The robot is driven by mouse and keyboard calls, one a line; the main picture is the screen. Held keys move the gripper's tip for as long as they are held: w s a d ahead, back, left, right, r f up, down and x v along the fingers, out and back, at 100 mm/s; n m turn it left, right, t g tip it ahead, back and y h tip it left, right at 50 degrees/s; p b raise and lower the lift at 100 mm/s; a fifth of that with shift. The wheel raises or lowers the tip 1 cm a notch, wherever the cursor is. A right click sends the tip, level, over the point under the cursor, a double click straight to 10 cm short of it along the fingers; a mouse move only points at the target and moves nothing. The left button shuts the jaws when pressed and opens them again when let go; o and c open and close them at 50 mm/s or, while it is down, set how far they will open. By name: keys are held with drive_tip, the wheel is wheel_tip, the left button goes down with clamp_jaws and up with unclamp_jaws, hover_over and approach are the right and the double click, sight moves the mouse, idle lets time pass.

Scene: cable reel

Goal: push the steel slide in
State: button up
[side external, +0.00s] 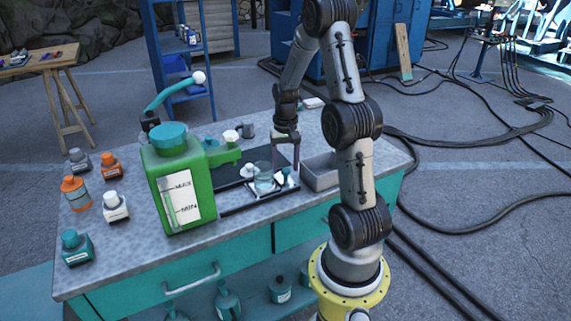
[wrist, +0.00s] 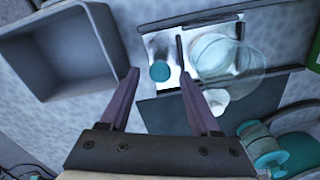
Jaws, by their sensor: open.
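The steel slide (wrist: 160,40) is a shiny plate between dark rails in the wrist view. It also shows on the bench in the side view (side external: 266,193). A round teal knob (wrist: 159,71) is on its near part, and a clear glass jar (wrist: 217,57) stands on it. In the side view the jar (side external: 264,180) is in front of the green tank's spout. My gripper (wrist: 160,76) is open, with its purple fingers pointing down. In the wrist view the knob appears between the fingertips; I cannot tell whether they touch it or how high they are.
An empty grey bin (wrist: 70,52) stands close beside the slide; the side view shows it too (side external: 318,170). A green tank (side external: 177,187) marked MAX and MIN is left of the slide. Several small bottles (side external: 116,207) stand at the bench's left end.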

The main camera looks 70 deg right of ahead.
drive_tip(key=shift+c, duration=0.2)
clamp_jaws()
idle(1.1)
